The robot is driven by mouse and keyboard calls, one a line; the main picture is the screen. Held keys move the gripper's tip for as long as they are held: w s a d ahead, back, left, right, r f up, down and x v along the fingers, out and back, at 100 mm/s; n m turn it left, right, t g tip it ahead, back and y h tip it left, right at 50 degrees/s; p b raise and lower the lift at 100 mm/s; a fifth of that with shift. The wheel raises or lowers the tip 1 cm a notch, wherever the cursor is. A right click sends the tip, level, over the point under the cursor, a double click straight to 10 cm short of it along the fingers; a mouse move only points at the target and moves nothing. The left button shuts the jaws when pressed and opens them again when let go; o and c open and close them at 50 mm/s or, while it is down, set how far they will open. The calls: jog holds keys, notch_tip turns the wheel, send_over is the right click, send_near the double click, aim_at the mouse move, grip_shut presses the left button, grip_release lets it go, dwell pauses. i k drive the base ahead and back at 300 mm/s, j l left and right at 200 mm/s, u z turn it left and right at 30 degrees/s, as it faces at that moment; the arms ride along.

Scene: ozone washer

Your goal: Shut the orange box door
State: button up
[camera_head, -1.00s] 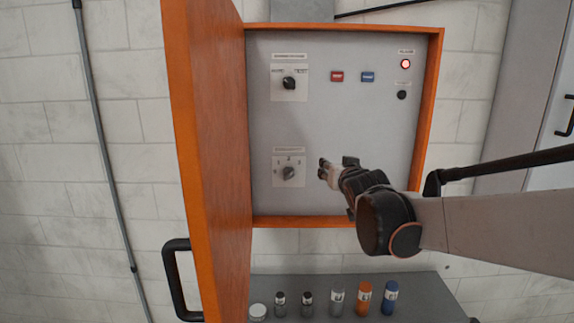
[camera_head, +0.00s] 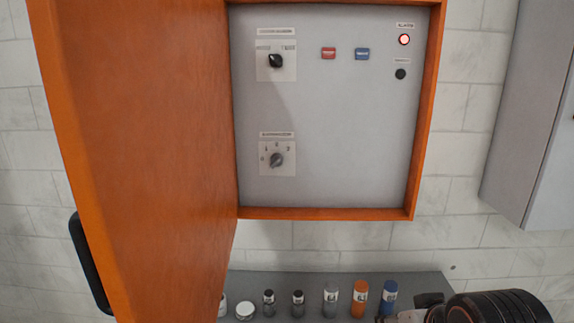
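The orange box door (camera_head: 150,150) stands wide open at the left, hinged at the left side of the orange box (camera_head: 330,213). Its inner face is toward me, and its black handle (camera_head: 88,265) shows on the far side at the lower left. The box's grey control panel (camera_head: 340,130) is exposed. My gripper (camera_head: 402,316) is at the bottom edge, right of centre, below the box and apart from the door. Its fingers are mostly cut off by the frame, so I cannot tell whether it is open or shut.
A grey shelf (camera_head: 290,282) below the box holds several small bottles, including an orange one (camera_head: 360,298) and a blue one (camera_head: 389,297), near my gripper. A grey cabinet (camera_head: 525,120) is at the right. The space in front of the panel is clear.

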aim_at(136, 91)
jog(key=k+j, duration=0.2)
jog(key=j, duration=0.15)
jog(key=k+j+u, duration=0.15)
jog(key=j, duration=0.25)
jog(key=k+j, duration=0.2)
jog(key=j, duration=0.2)
jog(key=j+z, duration=0.3)
jog(key=j, duration=0.75)
